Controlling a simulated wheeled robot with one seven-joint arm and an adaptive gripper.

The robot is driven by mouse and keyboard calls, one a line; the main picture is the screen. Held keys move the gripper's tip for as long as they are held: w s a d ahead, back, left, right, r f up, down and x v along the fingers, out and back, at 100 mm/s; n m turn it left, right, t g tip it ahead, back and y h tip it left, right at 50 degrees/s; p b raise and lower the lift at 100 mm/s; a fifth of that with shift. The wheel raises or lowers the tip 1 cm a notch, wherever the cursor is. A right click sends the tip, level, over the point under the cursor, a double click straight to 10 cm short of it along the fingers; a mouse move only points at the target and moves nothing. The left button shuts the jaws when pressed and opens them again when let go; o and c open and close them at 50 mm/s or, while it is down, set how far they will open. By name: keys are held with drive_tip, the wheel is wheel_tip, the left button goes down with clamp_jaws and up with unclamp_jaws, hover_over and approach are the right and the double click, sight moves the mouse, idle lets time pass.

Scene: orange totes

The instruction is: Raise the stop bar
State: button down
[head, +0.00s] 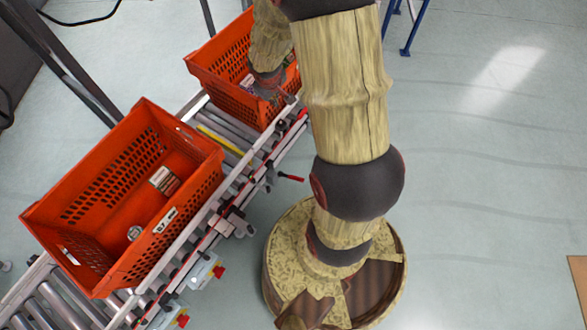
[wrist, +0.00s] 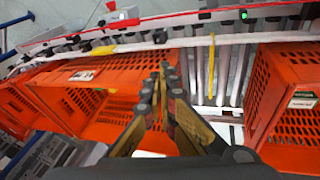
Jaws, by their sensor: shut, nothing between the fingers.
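A yellow bar (head: 220,140) that looks like the stop bar lies low across the rollers, between the two orange totes. A yellow strip (wrist: 211,72) shows between the totes in the wrist view, seemingly the same bar. A red-tipped lever (head: 290,179) sticks out from the conveyor's side rail near the bar. My gripper (wrist: 166,78) is shut and empty, pointing toward the side rail over the far tote's edge. In the head view my gripper (head: 277,92) is partly hidden against the far tote, apart from the lever.
The near orange tote (head: 97,150) holds a small box (head: 164,181) and a can (head: 134,233). The far orange tote (head: 216,57) also holds small items. The side rail (wrist: 190,17) carries fittings and a green light.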

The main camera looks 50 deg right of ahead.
drive_tip(key=s+f+y+p, duration=0.1)
drive_tip(key=s+f, duration=0.3)
drive_tip(key=f, duration=0.9)
drive_tip(key=s+f+n+g+y+p, duration=0.1)
drive_tip(key=s+f, duration=0.4)
drive_tip(key=f, duration=0.9)
drive_tip(key=shift+y, duration=0.9)
drive_tip(key=shift+f, duration=0.1)
drive_tip(key=b, duration=0.6)
hover_over(291, 177)
drive_tip(key=d, duration=0.1)
drive_tip(key=f, duration=1.2)
drive_tip(key=shift+w+d+f, duration=0.1)
drive_tip(key=shift+w+d, duration=0.1)
drive_tip(key=shift+w, duration=0.05)
drive_tip(key=shift+s+f, duration=0.35)
drive_tip(key=shift+f, duration=0.05)
drive_tip(key=shift+s+d+f, duration=0.1)
drive_tip(key=shift+s, duration=0.05)
